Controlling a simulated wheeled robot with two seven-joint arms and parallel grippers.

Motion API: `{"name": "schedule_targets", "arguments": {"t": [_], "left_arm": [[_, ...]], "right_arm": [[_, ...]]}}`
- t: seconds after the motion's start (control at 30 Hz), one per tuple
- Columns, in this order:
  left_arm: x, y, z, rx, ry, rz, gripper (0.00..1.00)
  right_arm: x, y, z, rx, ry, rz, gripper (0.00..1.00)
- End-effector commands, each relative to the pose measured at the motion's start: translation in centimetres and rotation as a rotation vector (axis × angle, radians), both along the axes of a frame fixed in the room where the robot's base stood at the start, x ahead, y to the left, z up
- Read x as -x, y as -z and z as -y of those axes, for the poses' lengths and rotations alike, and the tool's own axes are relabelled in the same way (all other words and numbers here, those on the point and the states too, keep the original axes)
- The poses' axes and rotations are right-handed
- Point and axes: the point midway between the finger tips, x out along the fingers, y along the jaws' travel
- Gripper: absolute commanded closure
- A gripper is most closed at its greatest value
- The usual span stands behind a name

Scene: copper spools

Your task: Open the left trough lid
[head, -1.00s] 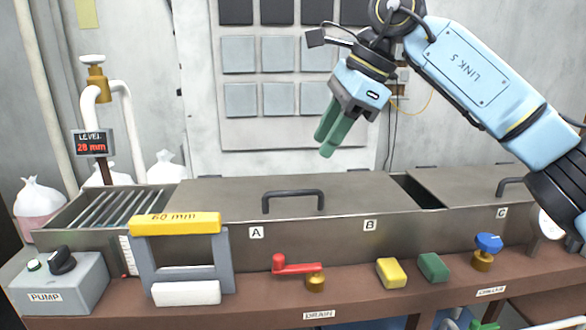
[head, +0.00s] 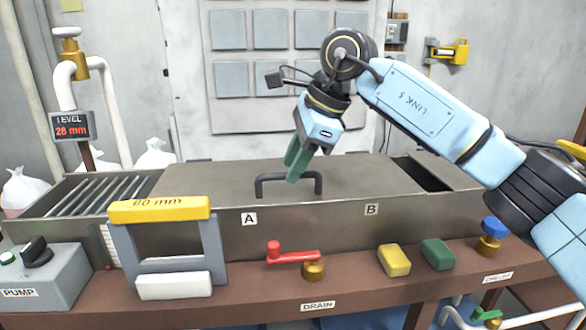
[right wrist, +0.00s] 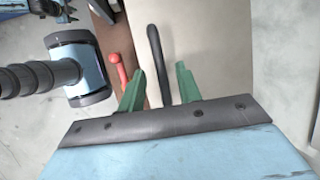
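The left trough lid (head: 205,178) is a flat grey metal plate lying closed over the trough between the slatted left end and a dark gap at its right. Its dark bar handle (head: 266,183) stands up near the front edge and also shows in the right wrist view (right wrist: 154,50). My right gripper (head: 295,172) hangs just above and behind the handle in the head view. In the right wrist view its green fingers (right wrist: 160,70) are apart, with the handle lying between them in the picture. I cannot tell whether they touch it. My left gripper is out of view.
A yellow-topped 60 mm gauge frame (head: 160,210) stands in front of the trough at left. The red drain lever (head: 290,256), yellow block (head: 394,260), green block (head: 438,254) and blue knob valve (head: 492,230) line the brown front ledge. A pump box (head: 45,280) sits far left.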

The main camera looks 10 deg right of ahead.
Motion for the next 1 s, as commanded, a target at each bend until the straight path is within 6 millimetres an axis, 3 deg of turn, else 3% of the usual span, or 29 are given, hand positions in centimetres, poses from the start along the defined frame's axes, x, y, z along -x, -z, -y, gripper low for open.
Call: {"name": "schedule_targets", "arguments": {"t": [0.4,0.67,1.0], "left_arm": [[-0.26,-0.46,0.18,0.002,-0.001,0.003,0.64],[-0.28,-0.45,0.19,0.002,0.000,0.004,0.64],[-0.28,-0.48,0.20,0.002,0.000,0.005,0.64]], "right_arm": [[-0.16,0.82,-0.36,0.000,0.000,0.000,0.66],[-0.16,0.79,-0.35,0.000,0.000,0.000,1.00],[-0.16,0.75,-0.34,0.000,0.000,0.000,1.00]]}}
